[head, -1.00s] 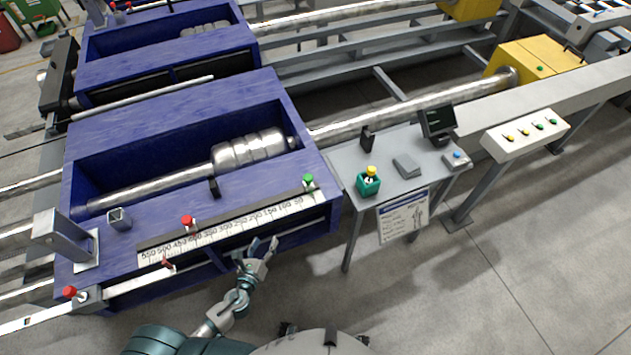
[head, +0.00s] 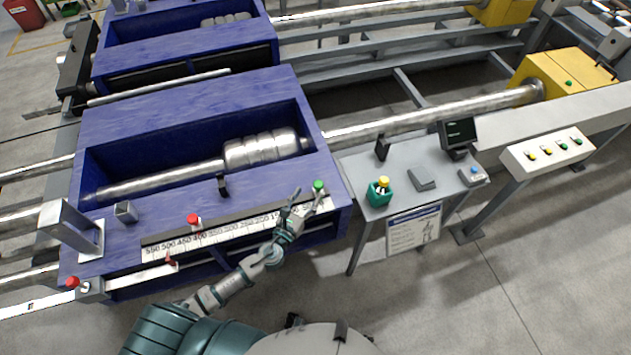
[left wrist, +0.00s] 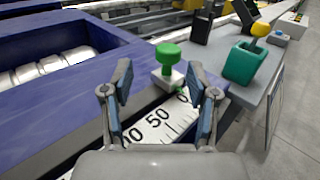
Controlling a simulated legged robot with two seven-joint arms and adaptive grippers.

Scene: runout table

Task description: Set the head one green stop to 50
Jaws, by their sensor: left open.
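The green stop (head: 318,186) is a green knob on a small white block at the right end of the scale (head: 200,238) on the near blue machine. In the left wrist view the green stop (left wrist: 168,58) stands just beyond my fingers, past the 50 mark. My left gripper (head: 308,198) is open and empty just short of the knob; in the left wrist view the gripper (left wrist: 165,90) has its fingers spread either side of the line to the knob, not touching it. A red stop (head: 193,220) sits further left on the same scale. My right gripper is not in view.
A grey side table (head: 400,170) right of the machine holds a teal box (head: 379,195) with a yellow knob, a small screen (head: 458,133) and a grey pad. A white button panel (head: 548,151) stands further right. A red knob (head: 73,282) is at lower left.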

